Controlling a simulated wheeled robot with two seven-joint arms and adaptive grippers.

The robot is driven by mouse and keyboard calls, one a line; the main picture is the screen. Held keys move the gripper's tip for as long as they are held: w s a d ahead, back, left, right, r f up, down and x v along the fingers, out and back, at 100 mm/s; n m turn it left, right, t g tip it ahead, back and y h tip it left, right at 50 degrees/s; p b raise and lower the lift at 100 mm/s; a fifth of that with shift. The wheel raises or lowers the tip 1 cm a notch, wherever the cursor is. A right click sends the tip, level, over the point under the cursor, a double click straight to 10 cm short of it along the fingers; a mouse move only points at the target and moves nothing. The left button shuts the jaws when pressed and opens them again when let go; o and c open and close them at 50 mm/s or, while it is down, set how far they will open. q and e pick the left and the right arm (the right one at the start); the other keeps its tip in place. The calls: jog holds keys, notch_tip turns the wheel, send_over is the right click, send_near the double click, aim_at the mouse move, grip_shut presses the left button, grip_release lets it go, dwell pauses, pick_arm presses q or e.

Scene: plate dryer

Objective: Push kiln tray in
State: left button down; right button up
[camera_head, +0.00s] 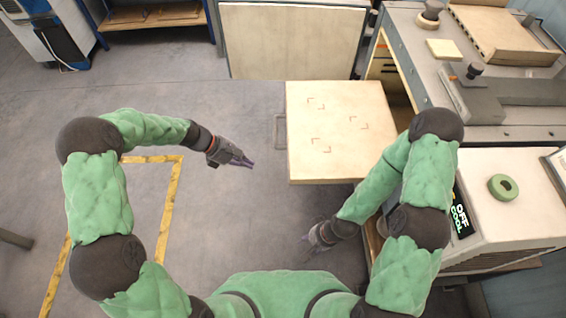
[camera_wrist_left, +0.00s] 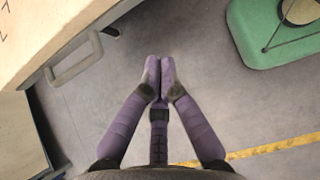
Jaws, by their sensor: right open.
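The kiln tray (camera_head: 335,110) is a pale square slab with small corner marks on top. It sticks out to the left of the kiln opening (camera_head: 390,69). A grey handle (camera_head: 279,132) is on its left edge. The tray's edge (camera_wrist_left: 60,35) and handle (camera_wrist_left: 75,62) also show in the left wrist view. My left gripper (camera_head: 249,163) is empty, left of and nearer than the handle, apart from it. Its purple fingertips (camera_wrist_left: 160,64) are together. My right gripper (camera_head: 308,253) is open and low, in front of the tray, partly hidden by its wrist.
A large pale door panel (camera_head: 290,42) stands open behind the tray. A control box with an "OFF COOL" display (camera_head: 461,215) and a green ring (camera_head: 503,187) is at right. A grey workbench (camera_head: 430,50) is behind it. The floor on the left is clear, with yellow tape (camera_head: 172,190).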

pick_arm(q)
jog(key=d+f+b, duration=0.4)
jog(key=d+f, duration=0.1)
jog(key=d, duration=0.6)
jog(key=shift+w+f+n, duration=0.3)
jog(key=shift+w+f, duration=0.1)
jog(key=shift+d, duration=0.1)
